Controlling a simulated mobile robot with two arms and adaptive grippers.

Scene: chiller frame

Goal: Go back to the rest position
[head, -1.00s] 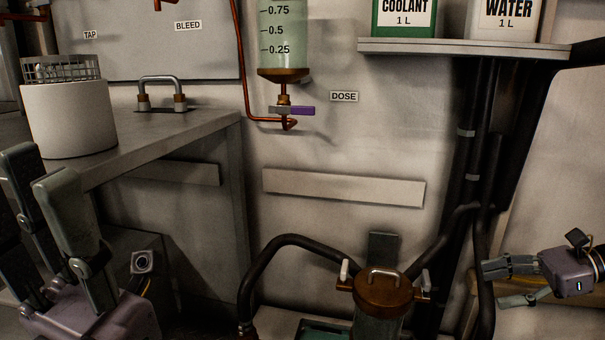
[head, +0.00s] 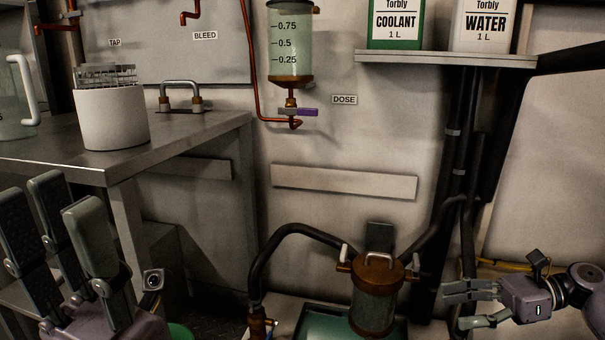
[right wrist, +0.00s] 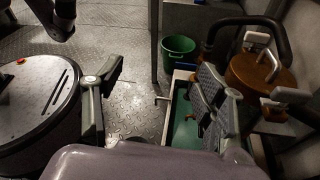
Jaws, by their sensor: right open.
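My left gripper (head: 50,200) is at the lower left in the head view. Its fingers point up and stand apart with nothing between them, in front of the metal bench. My right gripper (head: 472,306) is at the lower right, fingers pointing left, spread and empty. It is to the right of the brown-lidded canister (head: 376,300), apart from it in the picture. In the right wrist view, its two fingers (right wrist: 160,90) are wide apart over the floor, with nothing held. The right-hand finger overlaps the green tray (right wrist: 183,140) in the picture.
A white pot (head: 112,118) holding a wire basket and a clear jug (head: 14,100) stand on the bench (head: 190,133). The coolant (head: 396,22) and water (head: 484,25) containers stand on a shelf (head: 440,58). A green bucket (right wrist: 178,50) stands on the floor. Black hoses run around the canister.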

